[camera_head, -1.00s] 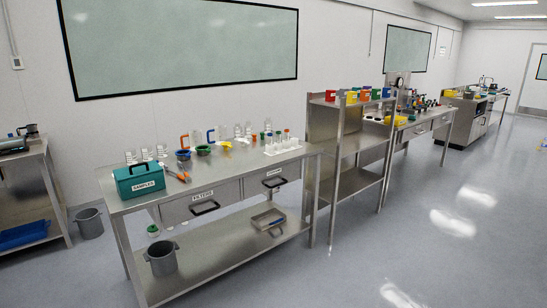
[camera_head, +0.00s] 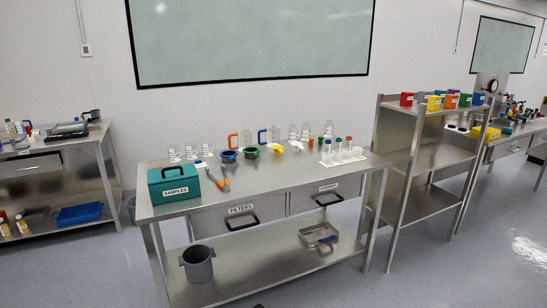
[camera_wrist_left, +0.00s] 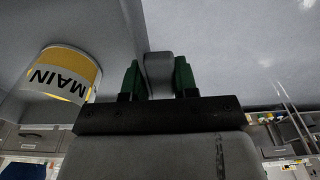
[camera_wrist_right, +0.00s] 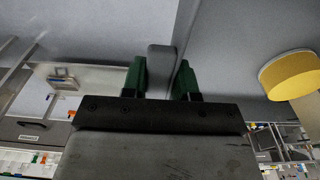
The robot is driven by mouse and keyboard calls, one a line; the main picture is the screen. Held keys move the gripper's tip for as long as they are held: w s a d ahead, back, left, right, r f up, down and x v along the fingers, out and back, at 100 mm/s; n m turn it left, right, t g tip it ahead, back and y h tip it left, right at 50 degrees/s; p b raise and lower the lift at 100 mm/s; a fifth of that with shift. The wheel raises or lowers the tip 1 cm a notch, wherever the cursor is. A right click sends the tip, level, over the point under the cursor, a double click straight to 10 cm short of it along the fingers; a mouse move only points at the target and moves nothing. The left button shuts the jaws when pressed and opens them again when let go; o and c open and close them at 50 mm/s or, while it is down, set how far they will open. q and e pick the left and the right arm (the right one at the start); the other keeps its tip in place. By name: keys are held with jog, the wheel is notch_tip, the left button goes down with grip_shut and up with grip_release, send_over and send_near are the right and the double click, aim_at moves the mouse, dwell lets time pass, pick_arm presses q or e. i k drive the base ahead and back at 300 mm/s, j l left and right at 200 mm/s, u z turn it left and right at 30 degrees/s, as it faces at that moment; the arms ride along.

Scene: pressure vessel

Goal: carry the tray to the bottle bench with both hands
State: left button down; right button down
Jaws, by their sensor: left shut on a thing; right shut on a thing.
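Neither gripper shows in the head view, nor does a carried tray. In the left wrist view my left gripper (camera_wrist_left: 158,68) has its green fingers shut on a grey grip piece (camera_wrist_left: 159,82), likely a tray handle. In the right wrist view my right gripper (camera_wrist_right: 160,68) is shut on a similar grey piece (camera_wrist_right: 160,80). The rest of what they hold cannot be made out. A steel bench (camera_head: 172,211) stands ahead, with clear bottles (camera_head: 305,131), funnels, a test-tube rack and a teal SAMPLES box (camera_head: 173,184) on top; I cannot tell whether it is the bottle bench.
A steel shelf unit (camera_head: 411,153) with coloured bins adjoins the bench on the right. Another bench (camera_head: 75,160) stands at the left. A grey bucket (camera_head: 197,264) and a small metal tray (camera_head: 318,234) rest on the middle bench's lower shelf. A yellow MAIN-labelled cylinder (camera_wrist_left: 66,75) is near my left wrist.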

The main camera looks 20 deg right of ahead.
aim_at(281, 173)
jog(key=i+l, duration=0.2)
jog(key=l, duration=0.2)
jog(key=i+l, duration=0.45)
jog(key=l, duration=0.3)
jog(key=i+l, duration=0.2)
jog(key=l, duration=0.15)
jog(key=i+l, duration=0.25)
jog(key=l, duration=0.15)
